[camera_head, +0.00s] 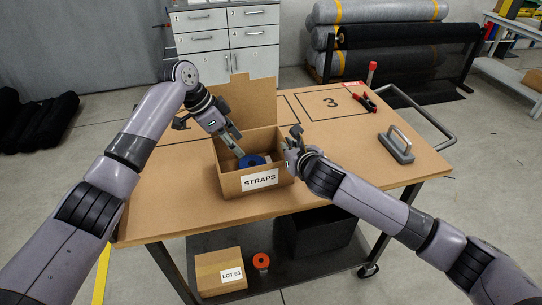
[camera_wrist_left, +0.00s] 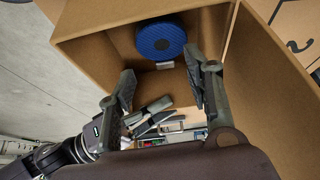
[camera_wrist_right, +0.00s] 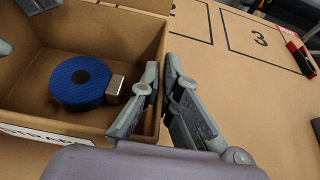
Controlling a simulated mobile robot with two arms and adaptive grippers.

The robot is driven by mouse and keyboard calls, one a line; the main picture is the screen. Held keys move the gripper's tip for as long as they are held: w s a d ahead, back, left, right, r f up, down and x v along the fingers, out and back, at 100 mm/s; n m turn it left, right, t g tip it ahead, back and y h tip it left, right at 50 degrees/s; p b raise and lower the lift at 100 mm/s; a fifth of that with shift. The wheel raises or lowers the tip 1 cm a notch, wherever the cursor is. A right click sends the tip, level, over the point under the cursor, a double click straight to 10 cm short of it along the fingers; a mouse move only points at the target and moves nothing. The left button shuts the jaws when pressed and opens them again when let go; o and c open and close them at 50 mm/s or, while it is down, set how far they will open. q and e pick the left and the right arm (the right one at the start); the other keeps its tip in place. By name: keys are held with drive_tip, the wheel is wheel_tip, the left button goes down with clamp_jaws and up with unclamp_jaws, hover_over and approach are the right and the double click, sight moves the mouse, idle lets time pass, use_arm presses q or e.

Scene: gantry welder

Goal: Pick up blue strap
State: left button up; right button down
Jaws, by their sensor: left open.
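A round blue strap coil (camera_head: 252,160) with a dark centre and a metal buckle lies inside the open cardboard box (camera_head: 230,185) labelled STRAPS. It also shows in the left wrist view (camera_wrist_left: 160,40) and the right wrist view (camera_wrist_right: 80,80), lying flat on the box floor. My left gripper (camera_head: 237,147) is open and empty inside the box. Its fingertips (camera_wrist_left: 160,68) point toward the coil, apart from it. My right gripper (camera_head: 291,146) is at the box's right wall. In the right wrist view its fingertips (camera_wrist_right: 161,68) are close together with the wall's top edge between them.
The box stands on a brown cart top (camera_head: 345,150) with marked squares. A grey handled block (camera_head: 397,147), red-handled clamp (camera_head: 365,102) and red-capped object (camera_head: 371,72) sit to the right. A raised flap (camera_head: 252,100) is behind the box. The lower shelf holds a LOT 53 box (camera_head: 220,272).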

use_arm(q)
drive_tip(key=shift+o, duration=1.3)
drive_tip(key=shift+s+d+r+n+t+y, duration=0.15)
drive_tip(key=shift+s+d+r+n+y, duration=0.15)
drive_tip(key=shift+n, duration=0.25)
drive_tip(key=shift+s+d+r+n+t+y, duration=0.1)
drive_tip(key=shift+s+d+n+t, duration=0.1)
drive_tip(key=shift+d+n, duration=0.25)
drive_tip(key=shift+o, duration=1.1)
drive_tip(key=shift+s+r+n+t+y, duration=0.3)
drive_tip(key=shift+r+n+y, duration=0.15)
drive_tip(key=shift+n, duration=0.75)
drive_tip(key=n, duration=0.1)
hover_over(252, 164)
drive_tip(key=s+a, duration=0.1)
drive_tip(key=shift+t, duration=0.25)
wheel_tip(252, 164, down, 5)
drive_tip(key=shift+s+a+f, duration=0.1)
drive_tip(key=shift+f, duration=0.1)
drive_tip(key=shift+a+x, duration=0.15)
drive_tip(key=shift+x, duration=1.15)
drive_tip(key=shift+a+x, duration=0.2)
drive_tip(key=shift+x, duration=1.1)
